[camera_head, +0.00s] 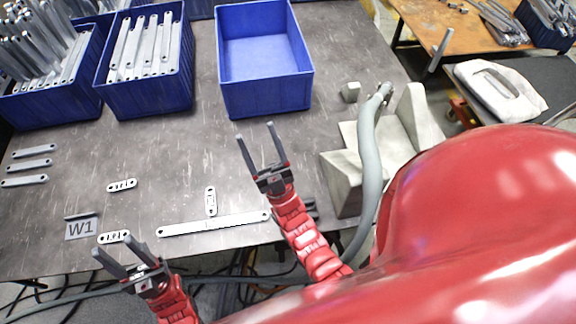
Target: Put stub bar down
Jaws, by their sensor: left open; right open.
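Three short pale bars with holes lie flat on the grey table. One short bar (114,237) is near the front edge, another (121,185) lies further back, and a third (210,201) points away from me. I cannot tell which is the stub bar. A long pale bar (213,224) lies along the front edge. My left gripper (115,248) is open and empty, its fingertips close to the nearest short bar in the picture; I cannot tell if they touch. My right gripper (255,132) is open and empty, in front of the empty blue bin.
The empty blue bin (264,112) stands at the back. Two blue bins (150,103) (50,115) of grey bars stand left. Three grey bars (30,165) lie at far left, near a W1 label (81,229). A pale fixture (345,178) and grey hose (367,150) are right.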

